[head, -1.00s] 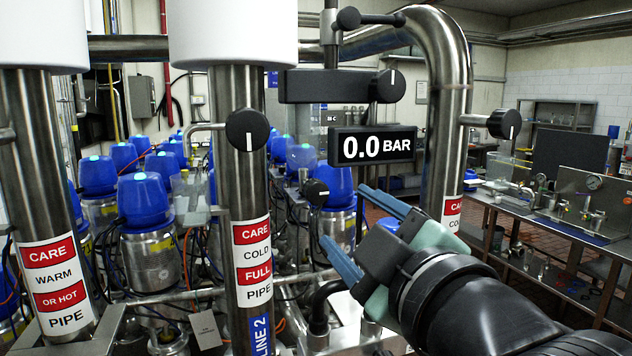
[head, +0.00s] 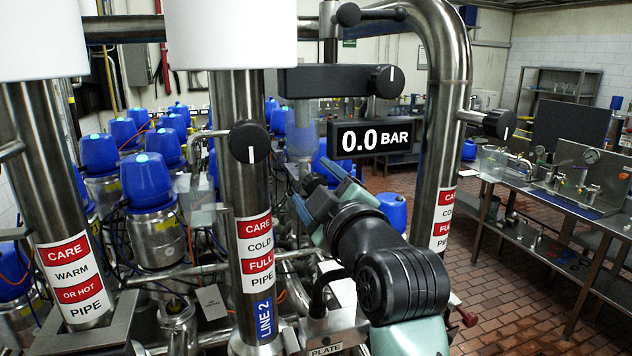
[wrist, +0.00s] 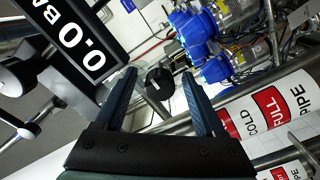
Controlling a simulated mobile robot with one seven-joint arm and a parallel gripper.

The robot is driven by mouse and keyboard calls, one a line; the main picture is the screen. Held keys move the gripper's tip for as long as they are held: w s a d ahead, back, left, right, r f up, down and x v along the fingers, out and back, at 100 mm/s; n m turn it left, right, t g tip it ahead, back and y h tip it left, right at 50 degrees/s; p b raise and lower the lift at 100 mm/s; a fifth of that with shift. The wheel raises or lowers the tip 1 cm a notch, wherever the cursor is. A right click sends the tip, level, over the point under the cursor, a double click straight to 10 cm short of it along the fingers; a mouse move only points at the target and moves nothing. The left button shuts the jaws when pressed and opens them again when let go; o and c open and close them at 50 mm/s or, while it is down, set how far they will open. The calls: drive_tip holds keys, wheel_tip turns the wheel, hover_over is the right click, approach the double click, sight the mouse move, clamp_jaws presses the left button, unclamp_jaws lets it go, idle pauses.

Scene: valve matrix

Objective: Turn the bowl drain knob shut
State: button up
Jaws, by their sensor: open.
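A small round black knob (head: 313,183) with a pale line on its face sits low behind the pressure display. In the wrist view this black knob (wrist: 159,93) is between my two fingers, with its white line tilted. No readable label names it as the bowl drain knob. My gripper (head: 318,188) is open, with its blue fingers pointing at the knob. In the wrist view my gripper (wrist: 160,76) has one finger on each side of the knob; I cannot tell whether they touch it. Part of the knob is hidden by the gripper in the head view.
A "0.0 BAR" display (head: 375,137) hangs just above my gripper. Other black knobs are on the left pipe (head: 249,143), the overhead block (head: 386,82) and the right pipe (head: 500,124). The LINE 2 pipe (head: 238,185) stands left of my gripper.

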clamp_jaws()
drive_tip(key=shift+m, duration=0.3)
drive_tip(key=m, duration=0.3)
drive_tip(key=shift+m, duration=0.3)
drive_tip(key=m, duration=0.4)
drive_tip(key=shift+m, duration=0.3)
drive_tip(key=m+p, duration=0.1)
drive_tip(key=m, duration=0.3)
drive_tip(key=shift+m+p, duration=0.75)
drive_tip(key=shift+m, duration=1.75)
